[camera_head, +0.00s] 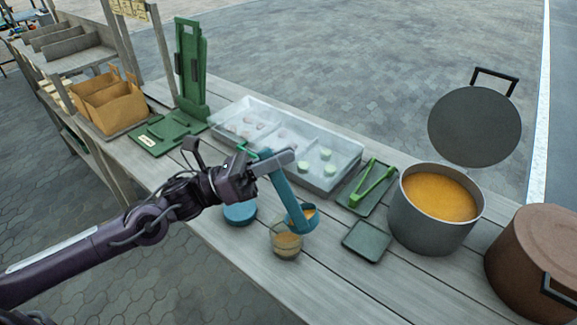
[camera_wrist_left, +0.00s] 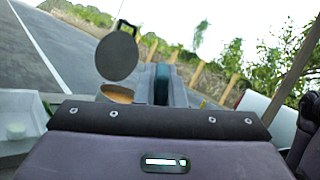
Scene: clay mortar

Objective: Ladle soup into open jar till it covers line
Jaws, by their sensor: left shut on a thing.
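My left gripper (camera_head: 276,162) is shut on the upper end of a blue ladle (camera_head: 284,188). The ladle hangs down, and its bowl, with some orange soup in it, is at the rim of a clear glass jar (camera_head: 287,247). The jar stands open and holds some orange soup; I cannot make out a line on it. A grey pot (camera_head: 425,228) of orange soup (camera_head: 440,196) stands to the right. In the left wrist view, the ladle handle (camera_wrist_left: 162,86) stands up beyond the gripper body, with the soup (camera_wrist_left: 117,95) to its left. My right gripper is out of view.
A round blue lid (camera_head: 240,213) lies left of the jar. A dark green tray (camera_head: 367,241) lies between jar and pot. Green tongs (camera_head: 372,184) rest behind it. The pot's raised lid (camera_head: 475,127), a clear compartment box (camera_head: 335,174) and a brown pot (camera_head: 536,255) are nearby.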

